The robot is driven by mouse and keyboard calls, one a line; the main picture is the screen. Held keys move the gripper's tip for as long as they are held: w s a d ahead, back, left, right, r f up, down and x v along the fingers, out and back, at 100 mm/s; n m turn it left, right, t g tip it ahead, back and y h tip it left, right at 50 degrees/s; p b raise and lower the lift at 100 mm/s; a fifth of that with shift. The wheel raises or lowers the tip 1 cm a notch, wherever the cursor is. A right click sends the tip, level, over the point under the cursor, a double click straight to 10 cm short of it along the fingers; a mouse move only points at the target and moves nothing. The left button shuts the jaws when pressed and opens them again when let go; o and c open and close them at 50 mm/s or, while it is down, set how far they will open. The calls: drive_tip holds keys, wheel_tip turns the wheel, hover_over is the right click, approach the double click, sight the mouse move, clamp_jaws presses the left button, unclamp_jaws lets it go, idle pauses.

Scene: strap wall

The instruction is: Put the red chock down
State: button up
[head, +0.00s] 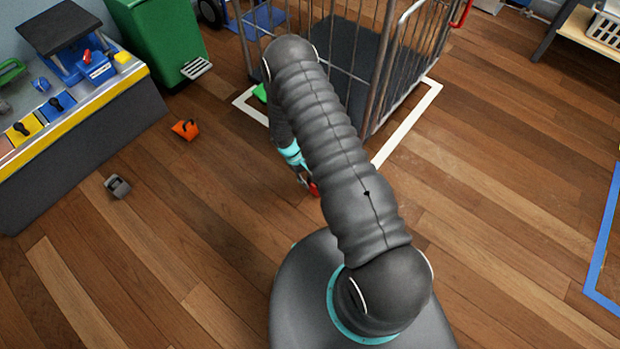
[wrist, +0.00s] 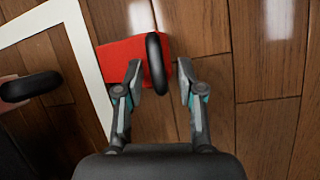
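The red chock (wrist: 128,55) shows in the wrist view just ahead of my gripper, with its black upright handle (wrist: 156,62) standing between the fingertips. It appears to lie on the wood floor, its left end against the white floor line. My gripper (wrist: 160,77) is open, with a finger on each side of the handle and small gaps to it. In the head view my arm hides most of this; only a bit of the red chock (head: 314,188) shows beside my gripper (head: 304,178).
A wire cage trolley (head: 345,60) stands inside a white floor outline (head: 408,122). A green piece (head: 261,93) is at its near left corner. An orange chock (head: 185,129) and a grey one (head: 117,186) lie left, near a workbench (head: 90,135).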

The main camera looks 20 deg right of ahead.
drive_tip(key=shift+r, duration=0.1)
drive_tip(key=w+a+r+m+t+y, duration=0.1)
drive_tip(key=w+r, duration=0.1)
drive_tip(key=r, duration=1.2)
drive_tip(key=w+a+r+t, duration=0.1)
drive_tip(key=w+a+r, duration=0.15)
drive_tip(key=r, duration=1.15)
drive_tip(key=s+d+r+m+t+y, duration=0.1)
drive_tip(key=s+r, duration=0.2)
drive_tip(key=r, duration=0.5)
drive_tip(key=s+d+r+m+t, duration=0.1)
drive_tip(key=s+r, duration=0.1)
drive_tip(key=r, duration=0.6)
drive_tip(key=s+d+r+m+t+y, duration=0.1)
drive_tip(key=s+r+t, duration=0.1)
drive_tip(key=s+r, duration=0.5)
drive_tip(key=s+r+t, duration=0.3)
drive_tip(key=s+r, duration=0.5)
drive_tip(key=s, duration=0.7)
drive_tip(key=shift+s+d+m+y, duration=0.25)
drive_tip(key=shift+d+m+y, duration=0.1)
drive_tip(key=shift+m+y, duration=0.05)
drive_tip(key=shift+r, duration=0.1)
